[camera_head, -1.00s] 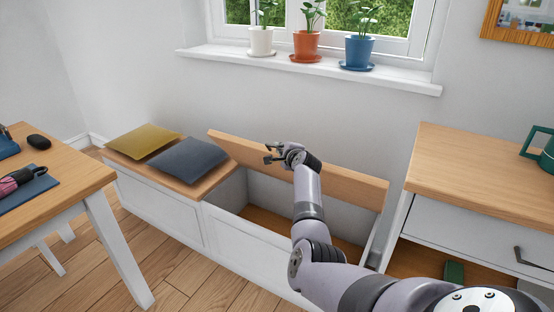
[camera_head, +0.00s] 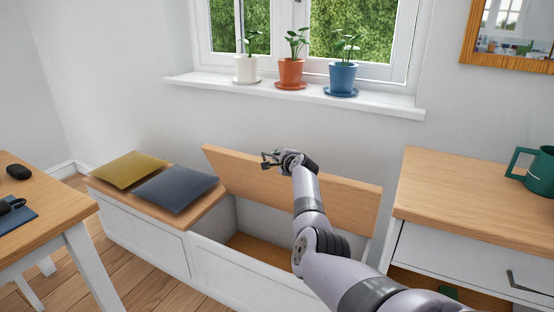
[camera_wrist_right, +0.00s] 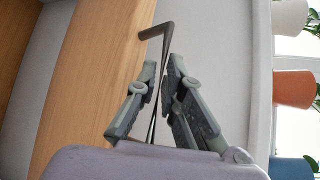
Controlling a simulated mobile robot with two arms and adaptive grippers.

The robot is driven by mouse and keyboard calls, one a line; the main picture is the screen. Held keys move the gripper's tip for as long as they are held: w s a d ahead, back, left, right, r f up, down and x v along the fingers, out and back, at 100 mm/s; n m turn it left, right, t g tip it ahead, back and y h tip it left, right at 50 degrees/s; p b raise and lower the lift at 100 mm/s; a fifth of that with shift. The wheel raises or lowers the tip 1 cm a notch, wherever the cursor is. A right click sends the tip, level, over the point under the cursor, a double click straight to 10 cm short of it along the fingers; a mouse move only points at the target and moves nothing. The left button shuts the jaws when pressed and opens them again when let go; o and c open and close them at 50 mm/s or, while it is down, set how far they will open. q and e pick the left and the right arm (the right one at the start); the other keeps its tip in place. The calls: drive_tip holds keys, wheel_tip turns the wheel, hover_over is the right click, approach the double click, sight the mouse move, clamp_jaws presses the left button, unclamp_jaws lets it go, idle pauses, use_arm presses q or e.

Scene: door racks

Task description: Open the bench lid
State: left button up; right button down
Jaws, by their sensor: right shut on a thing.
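The bench lid (camera_head: 345,202) is a light wood panel, raised steeply over the right part of the white bench (camera_head: 235,277). The open compartment with its wooden floor (camera_head: 262,249) shows below it. My right gripper (camera_head: 268,161) is at the lid's upper edge, left of its middle. In the right wrist view, my right gripper (camera_wrist_right: 163,75) is shut on a dark, thin, bent handle (camera_wrist_right: 156,32) beside the lid's wood face (camera_wrist_right: 95,70). The handle's lower part is partly hidden between the fingers. My left gripper is not in view.
Yellow (camera_head: 130,169) and grey (camera_head: 175,188) cushions lie on the bench's left part. Potted plants stand on the windowsill (camera_head: 300,94) above. A table (camera_head: 50,215) is at the left and a wooden-topped cabinet (camera_head: 460,195) at the right. The wall is close behind the lid.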

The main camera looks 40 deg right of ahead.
drive_tip(key=c, duration=1.7)
unclamp_jaws()
drive_tip(key=shift+s+a, duration=0.1)
drive_tip(key=shift+v, duration=5.95)
